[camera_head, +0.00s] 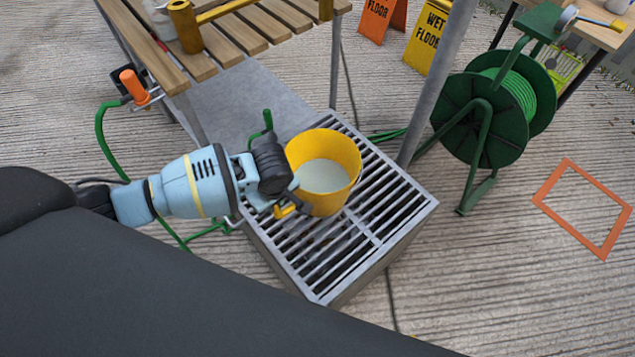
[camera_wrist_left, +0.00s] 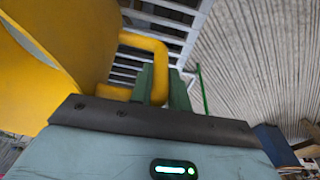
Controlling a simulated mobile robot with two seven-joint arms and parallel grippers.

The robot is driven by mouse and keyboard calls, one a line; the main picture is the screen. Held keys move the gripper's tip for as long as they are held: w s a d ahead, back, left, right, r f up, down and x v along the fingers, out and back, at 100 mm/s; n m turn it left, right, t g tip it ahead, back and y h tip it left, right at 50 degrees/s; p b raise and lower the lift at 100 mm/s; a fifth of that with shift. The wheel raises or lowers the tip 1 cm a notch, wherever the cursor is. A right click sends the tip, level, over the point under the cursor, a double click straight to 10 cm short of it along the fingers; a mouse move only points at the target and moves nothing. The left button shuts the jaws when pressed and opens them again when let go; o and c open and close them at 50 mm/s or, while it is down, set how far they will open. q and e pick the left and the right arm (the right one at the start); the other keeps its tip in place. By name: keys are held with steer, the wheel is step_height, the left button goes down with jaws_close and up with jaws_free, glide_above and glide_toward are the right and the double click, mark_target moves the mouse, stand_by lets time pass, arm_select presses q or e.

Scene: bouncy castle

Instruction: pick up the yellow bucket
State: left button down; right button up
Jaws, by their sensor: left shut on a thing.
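The yellow bucket (camera_head: 338,150) is upright on or just above the metal grate (camera_head: 398,214), with pale grey contents or a pale inside showing. My left gripper (camera_head: 287,208) reaches in from the left and is shut on the bucket's yellow handle at its left side. In the left wrist view the bucket (camera_wrist_left: 75,40) fills the upper left, and its handle loop (camera_wrist_left: 150,45) runs between the green fingers of my gripper (camera_wrist_left: 160,88). Whether the bucket's base touches the grate is hidden. My right gripper is not in view.
A slatted wooden table (camera_head: 235,45) stands behind the grate. A grey post and a green hose reel (camera_head: 490,110) stand to the right. Wet-floor signs (camera_head: 428,42) are at the back. An orange square frame (camera_head: 585,208) marks clear floor at the right.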

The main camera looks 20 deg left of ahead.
arm_select(q)
steer(key=shift+w+r, duration=0.15)
